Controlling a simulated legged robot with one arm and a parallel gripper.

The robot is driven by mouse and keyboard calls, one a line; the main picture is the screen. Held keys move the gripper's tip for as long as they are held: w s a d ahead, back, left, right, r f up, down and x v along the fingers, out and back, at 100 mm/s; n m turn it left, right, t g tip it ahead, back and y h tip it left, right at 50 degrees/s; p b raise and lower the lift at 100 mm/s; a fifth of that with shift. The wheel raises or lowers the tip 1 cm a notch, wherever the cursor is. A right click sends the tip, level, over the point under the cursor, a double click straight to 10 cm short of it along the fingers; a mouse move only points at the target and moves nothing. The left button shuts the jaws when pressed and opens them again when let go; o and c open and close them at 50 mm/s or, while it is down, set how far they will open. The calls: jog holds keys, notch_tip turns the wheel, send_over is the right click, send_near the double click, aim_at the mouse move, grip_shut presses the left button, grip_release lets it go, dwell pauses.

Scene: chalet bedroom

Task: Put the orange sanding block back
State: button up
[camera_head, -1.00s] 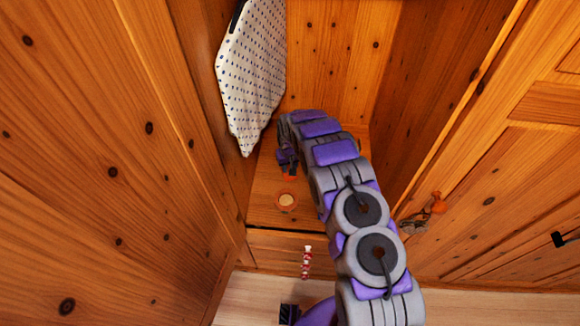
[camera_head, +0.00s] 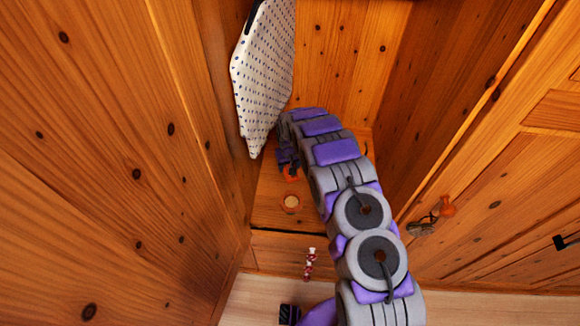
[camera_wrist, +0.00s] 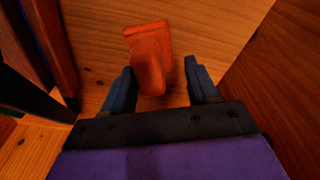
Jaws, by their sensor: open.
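The orange sanding block (camera_wrist: 150,58) is in the wrist view, just beyond and partly between my fingertips, with wood behind it. A gap shows on either side of it, so neither finger seems to touch it. My gripper (camera_wrist: 160,84) is open, with one dark finger on each side of the block's near end. In the head view my gripper (camera_head: 288,160) is low inside the wooden cupboard, partly hidden by my arm. A small bit of orange (camera_head: 293,174) shows just below it there.
A dotted ironing board (camera_head: 264,75) stands on the left. Wooden walls close in both sides. A red-and-white handle (camera_head: 310,264) is on the front below.

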jog(key=s+d+r+p, duration=0.1)
jog(key=s+d+r, duration=0.2)
jog(key=r, duration=0.5)
jog(key=s+d+r+m+p, duration=0.15)
jog(key=d+r, duration=0.25)
jog(key=r, duration=0.5)
jog(key=s+d+r, duration=0.3)
jog(key=r, duration=0.5)
jog(key=s+d+r+m+g, duration=0.1)
jog(key=s+d+r, duration=0.4)
jog(key=s+r, duration=0.65)
jog(key=s+d+r, duration=0.1)
jog(key=s+r, duration=0.1)
jog(key=s, duration=0.8)
jog(key=s+d+r+m+g, duration=0.1)
jog(key=s+d, duration=0.1)
jog(key=s, duration=0.8)
jog(key=s+d+r+g, duration=0.1)
jog(key=s+d+r, duration=0.1)
jog(key=s, duration=0.9)
jog(key=shift+r+m, duration=0.3)
jog(key=shift+m, duration=0.05)
